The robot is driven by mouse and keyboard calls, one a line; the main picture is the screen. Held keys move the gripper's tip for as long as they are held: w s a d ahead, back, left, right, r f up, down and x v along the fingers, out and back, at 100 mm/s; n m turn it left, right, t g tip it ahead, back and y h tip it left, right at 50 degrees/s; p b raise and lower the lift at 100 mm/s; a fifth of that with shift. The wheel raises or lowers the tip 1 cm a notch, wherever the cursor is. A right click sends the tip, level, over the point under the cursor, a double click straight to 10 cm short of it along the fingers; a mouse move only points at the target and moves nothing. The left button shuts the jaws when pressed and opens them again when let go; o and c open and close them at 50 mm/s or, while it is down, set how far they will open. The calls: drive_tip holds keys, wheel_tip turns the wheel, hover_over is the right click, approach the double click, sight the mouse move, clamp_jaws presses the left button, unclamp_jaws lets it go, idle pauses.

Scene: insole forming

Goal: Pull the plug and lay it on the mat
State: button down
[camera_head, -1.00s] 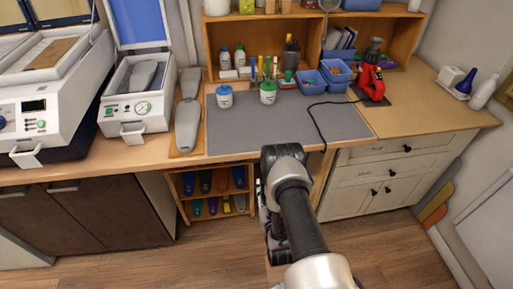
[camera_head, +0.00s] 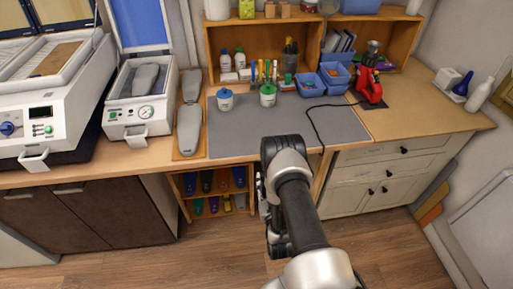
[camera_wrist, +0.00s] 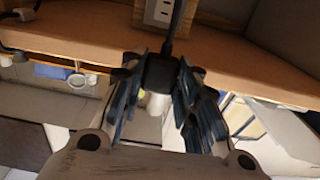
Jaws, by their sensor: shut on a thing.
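In the wrist view the black plug (camera_wrist: 158,74) is between the fingers of my gripper (camera_wrist: 158,92), which is shut on it. A dark cord (camera_wrist: 181,22) runs up from the plug across the white socket (camera_wrist: 158,12). The visible part of the socket is apart from the plug; the plug's prongs cannot be made out. In the head view my gripper (camera_head: 264,198) hangs in front of the bench edge, low, and the plug is hidden. The grey mat (camera_head: 245,135) lies flat on the bench above it. A black cord (camera_head: 312,125) crosses the mat from the red tool (camera_head: 369,84) and drops over the front edge.
Two lidded jars, one blue-lidded (camera_head: 225,100) and one green-lidded (camera_head: 267,96), stand at the mat's back. Blue bins (camera_head: 334,76) stand at its back right. Grey insole forms (camera_head: 188,130) lie left of it. The mat's front and middle are mostly clear.

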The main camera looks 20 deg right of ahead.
wheel_tip(320, 180, up, 14)
drive_tip(key=p, duration=0.9)
drive_tip(key=shift+f+p, duration=0.2)
drive_tip(key=shift+p, duration=0.15)
drive_tip(key=shift+w+d+b, duration=0.85)
drive_tip(key=shift+w+d, duration=0.25)
drive_tip(key=shift+w, duration=0.45)
drive_tip(key=shift+w+d+b, duration=0.8)
drive_tip(key=shift+w+d, duration=0.3)
drive_tip(key=shift+w, duration=0.45)
drive_tip(key=shift+w+d+b, duration=0.85)
drive_tip(key=shift+w+d, duration=0.25)
drive_tip(key=shift+w, duration=0.45)
drive_tip(key=shift+w+d+f+b, duration=0.1)
drive_tip(key=shift+w+d+b, duration=1.05)
drive_tip(key=shift+w, duration=0.4)
drive_tip(key=shift+w+d+r+b, duration=0.1)
drive_tip(key=shift+w+d+b, duration=0.9)
drive_tip(key=shift+w+b, duration=0.5)
drive_tip(key=shift+w+d+f+b, duration=0.1)
drive_tip(key=shift+w+d+b, duration=1)
drive_tip(key=shift+w, duration=0.5)
drive_tip(key=shift+w+d+b, duration=0.15)
drive_tip(key=shift+w+b, duration=0.05)
drive_tip(key=shift+b, duration=0.1)
drive_tip(key=shift+w+d+r+b, duration=0.2)
drive_tip(key=shift+w+r+b, duration=0.05)
drive_tip(key=shift+r+b, duration=0.25)
